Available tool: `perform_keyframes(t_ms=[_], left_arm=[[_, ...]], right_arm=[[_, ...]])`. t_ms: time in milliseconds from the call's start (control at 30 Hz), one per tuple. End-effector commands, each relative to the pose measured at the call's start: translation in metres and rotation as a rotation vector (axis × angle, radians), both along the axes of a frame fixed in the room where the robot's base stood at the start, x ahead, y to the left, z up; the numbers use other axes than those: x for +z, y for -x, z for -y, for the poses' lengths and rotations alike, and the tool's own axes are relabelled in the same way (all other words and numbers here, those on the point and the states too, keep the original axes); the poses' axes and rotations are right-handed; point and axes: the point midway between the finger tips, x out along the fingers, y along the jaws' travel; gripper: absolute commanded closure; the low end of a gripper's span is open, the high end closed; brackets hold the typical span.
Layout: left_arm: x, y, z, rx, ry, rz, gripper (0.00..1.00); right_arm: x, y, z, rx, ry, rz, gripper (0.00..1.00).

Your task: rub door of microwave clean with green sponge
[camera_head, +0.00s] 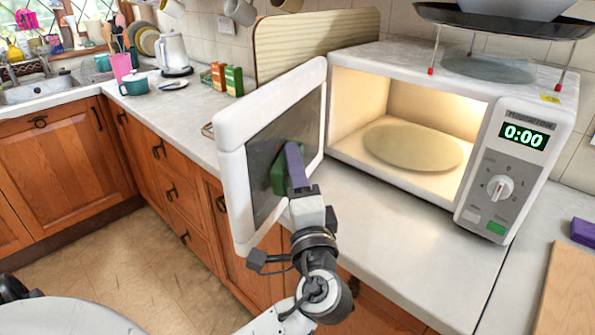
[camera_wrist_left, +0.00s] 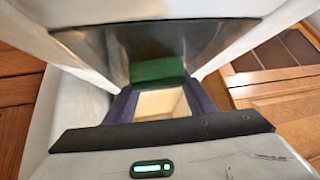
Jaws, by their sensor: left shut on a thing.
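The white microwave (camera_head: 465,90) stands on the counter with its door (camera_head: 236,165) swung open to the left. The door's dark window pane faces the microwave's lit interior. My left gripper (camera_head: 290,163) is shut on the green sponge (camera_head: 278,176), with the sponge at the door's pane. The purple fingers hide part of the sponge. In the left wrist view, the sponge (camera_wrist_left: 157,70) shows as a green strip against the dark pane (camera_wrist_left: 100,48), with a pale area between the fingers of my gripper (camera_wrist_left: 160,100). Contact seems likely but is partly hidden. My right gripper is not in view.
A glass turntable plate (camera_head: 412,147) lies inside the microwave. A purple block (camera_head: 583,232) and a wooden board (camera_head: 570,290) lie at the right. Small boxes (camera_head: 227,78) stand behind the door. The counter before the microwave is clear.

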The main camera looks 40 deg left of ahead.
Motion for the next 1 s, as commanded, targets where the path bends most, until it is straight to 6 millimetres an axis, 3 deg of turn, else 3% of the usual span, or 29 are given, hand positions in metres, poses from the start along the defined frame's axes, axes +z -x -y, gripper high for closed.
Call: perform_keyframes(t_ms=[667,1000], left_arm=[[0.0,0.0,-0.005,-0.001,-0.002,0.001,0.71],[0.0,-0.025,-0.017,0.001,-0.001,0.002,0.71]], right_arm=[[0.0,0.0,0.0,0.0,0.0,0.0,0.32],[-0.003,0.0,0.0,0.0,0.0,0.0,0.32]])
